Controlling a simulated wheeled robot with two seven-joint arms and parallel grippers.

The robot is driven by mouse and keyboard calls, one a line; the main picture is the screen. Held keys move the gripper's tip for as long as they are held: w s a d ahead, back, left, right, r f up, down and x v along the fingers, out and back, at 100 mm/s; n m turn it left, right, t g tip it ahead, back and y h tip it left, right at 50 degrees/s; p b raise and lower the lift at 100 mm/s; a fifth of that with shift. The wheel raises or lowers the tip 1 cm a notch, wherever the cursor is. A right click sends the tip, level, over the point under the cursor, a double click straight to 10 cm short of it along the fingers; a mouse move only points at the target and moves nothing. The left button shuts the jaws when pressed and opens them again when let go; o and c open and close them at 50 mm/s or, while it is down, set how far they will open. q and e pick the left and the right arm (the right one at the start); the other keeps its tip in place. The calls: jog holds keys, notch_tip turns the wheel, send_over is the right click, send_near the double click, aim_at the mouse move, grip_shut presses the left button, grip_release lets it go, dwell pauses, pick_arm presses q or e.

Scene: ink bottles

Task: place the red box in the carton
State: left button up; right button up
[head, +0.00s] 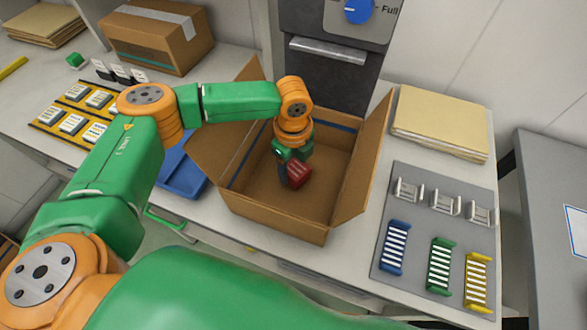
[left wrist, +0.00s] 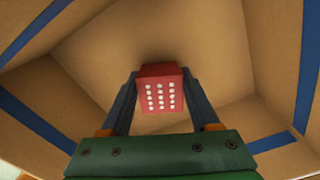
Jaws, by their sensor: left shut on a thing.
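The red box (head: 299,174) is inside the open carton (head: 272,222), near its middle. In the left wrist view the red box (left wrist: 160,90) shows a face with several white dots, between the two fingers. My left gripper (head: 290,172) reaches down into the carton and is shut on the red box. Carton walls surround the box in the left wrist view (left wrist: 100,45). I cannot tell whether the box touches the carton floor. My right gripper is not in view.
A blue tray (head: 183,172) is left of the carton. A grey mat (head: 408,225) with coloured racks and white holders lies to the right, below folders (head: 441,122). A closed cardboard box (head: 155,38) stands at the back left. The carton's flaps stick outward.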

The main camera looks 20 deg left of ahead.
aim_at(293, 166)
pick_arm(q)
jog(key=shift+f, duration=0.65)
jog(key=o, duration=1.4)
notch_tip(293, 166, up, 12)
jog(key=shift+r+b, duration=0.1)
jog(key=shift+b, duration=0.6)
